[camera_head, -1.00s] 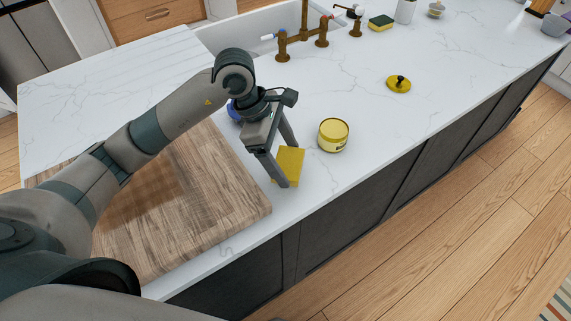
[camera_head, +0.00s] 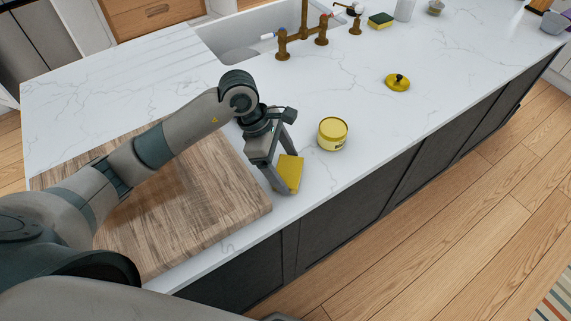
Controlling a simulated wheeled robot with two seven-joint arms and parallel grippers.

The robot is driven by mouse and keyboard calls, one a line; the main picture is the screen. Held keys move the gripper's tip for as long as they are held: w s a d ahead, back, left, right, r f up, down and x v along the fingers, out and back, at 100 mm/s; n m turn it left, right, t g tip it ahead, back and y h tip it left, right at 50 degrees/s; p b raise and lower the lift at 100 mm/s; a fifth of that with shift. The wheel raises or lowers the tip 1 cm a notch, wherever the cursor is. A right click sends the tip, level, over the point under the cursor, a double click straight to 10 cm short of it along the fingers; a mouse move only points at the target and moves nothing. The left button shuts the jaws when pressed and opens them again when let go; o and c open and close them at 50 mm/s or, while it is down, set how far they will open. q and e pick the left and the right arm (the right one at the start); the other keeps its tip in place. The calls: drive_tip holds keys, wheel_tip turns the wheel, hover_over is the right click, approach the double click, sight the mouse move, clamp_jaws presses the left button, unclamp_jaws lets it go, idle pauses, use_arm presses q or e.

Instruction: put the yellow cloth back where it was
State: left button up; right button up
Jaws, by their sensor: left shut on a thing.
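The yellow cloth (camera_head: 290,172) is a small flat yellow piece at my left gripper, beside the cutting board's right edge. My left gripper (camera_head: 284,186) points down and is shut on the yellow cloth. One finger covers part of the cloth. I cannot tell whether the cloth touches the white counter. My right gripper is not in view.
A yellow tin (camera_head: 333,134) stands close to the right of the cloth. Its likely lid, a yellow disc with a black knob (camera_head: 398,82), lies farther back. A wooden cutting board (camera_head: 215,200) lies left. A brass tap (camera_head: 304,40), sink (camera_head: 235,45) and sponge (camera_head: 381,20) are behind.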

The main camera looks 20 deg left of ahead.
use_arm(q)
drive_tip(key=shift+f, duration=0.1)
drive_tip(key=o, duration=0.9)
drive_tip(key=shift+r, duration=0.2)
drive_tip(key=shift+a+r, duration=0.1)
drive_tip(key=shift+b+v, duration=2.3)
drive_tip(key=shift+v, duration=3.55)
